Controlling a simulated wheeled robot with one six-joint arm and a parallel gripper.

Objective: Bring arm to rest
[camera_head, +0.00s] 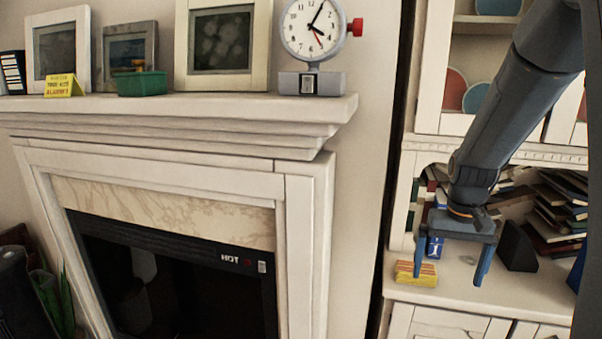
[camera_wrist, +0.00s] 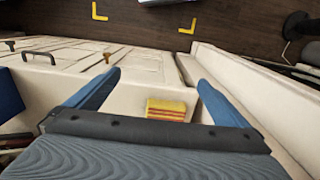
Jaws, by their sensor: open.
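My gripper (camera_head: 456,262) hangs from my arm at the right of the head view, in front of the cabinet with books. Its two blue fingers point down and stand wide apart. In the wrist view my gripper (camera_wrist: 155,95) is open, with nothing between its fingers. A small yellow and red box (camera_head: 416,273) lies on the cabinet ledge, left of and below the gripper in the head view. The box also shows in the wrist view (camera_wrist: 166,110), beyond the gripper's crossbar and apart from the fingers.
A blue box (camera_head: 435,246) stands behind the gripper. Piled books (camera_head: 560,205) and a dark wedge-shaped object (camera_head: 517,248) are close on its right. The fireplace mantel (camera_head: 200,108) on the left bears a clock (camera_head: 313,30), frames and a green tub (camera_head: 142,83).

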